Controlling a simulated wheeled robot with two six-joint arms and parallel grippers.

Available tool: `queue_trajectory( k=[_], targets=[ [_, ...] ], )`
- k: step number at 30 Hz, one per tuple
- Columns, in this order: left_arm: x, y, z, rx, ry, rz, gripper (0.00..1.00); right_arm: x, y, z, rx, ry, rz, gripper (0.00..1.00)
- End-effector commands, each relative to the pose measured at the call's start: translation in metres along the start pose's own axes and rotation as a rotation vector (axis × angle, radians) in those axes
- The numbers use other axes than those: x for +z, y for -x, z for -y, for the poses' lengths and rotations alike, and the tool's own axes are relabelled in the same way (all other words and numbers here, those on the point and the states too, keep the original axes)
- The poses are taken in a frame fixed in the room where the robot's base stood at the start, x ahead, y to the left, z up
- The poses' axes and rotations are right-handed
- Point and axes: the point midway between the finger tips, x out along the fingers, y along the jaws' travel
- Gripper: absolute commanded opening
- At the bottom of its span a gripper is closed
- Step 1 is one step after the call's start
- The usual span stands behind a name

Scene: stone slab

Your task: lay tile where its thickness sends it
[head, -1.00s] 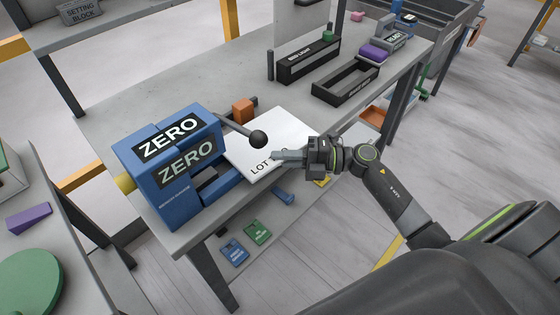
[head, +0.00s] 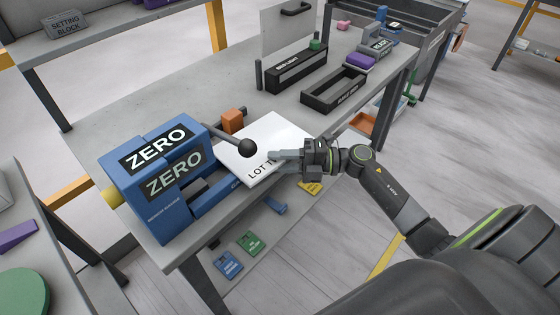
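A flat white tile (head: 258,134) printed "LOT" with partly covered lettering lies level beside the blue gauge (head: 155,190), which reads "ZERO" on two dark displays. The gauge's lever with a black ball knob (head: 248,148) shows in front of part of the tile. My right gripper (head: 285,159) is shut on the tile's near right edge, with a finger across its top and covering part of the lettering. The lower finger is hidden. Two black trays, one labelled "BED LIGHT" (head: 296,74) and an open one (head: 334,91), stand farther back on the bench. My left gripper is not in view.
An orange block (head: 232,121) stands behind the tile. An upright pale panel (head: 290,35) rises behind the trays. A purple block (head: 361,62) and grey block sit beyond them. Blue (head: 228,264) and green (head: 250,242) cards lie on the lower shelf.

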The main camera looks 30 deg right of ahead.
Motion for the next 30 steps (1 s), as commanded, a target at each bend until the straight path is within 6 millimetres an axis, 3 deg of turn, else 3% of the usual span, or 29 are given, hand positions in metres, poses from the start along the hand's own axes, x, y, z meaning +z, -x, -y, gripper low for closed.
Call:
queue_trajectory(
  k=[17, 30],
  targets=[
    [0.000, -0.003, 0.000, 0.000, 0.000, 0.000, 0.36, 0.000, 0.009, 0.003, -0.006, -0.001, 0.002, 0.36],
    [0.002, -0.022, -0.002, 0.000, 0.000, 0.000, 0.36, 0.000, 0.090, 0.005, -0.010, -0.003, 0.001, 0.36]
  ],
)
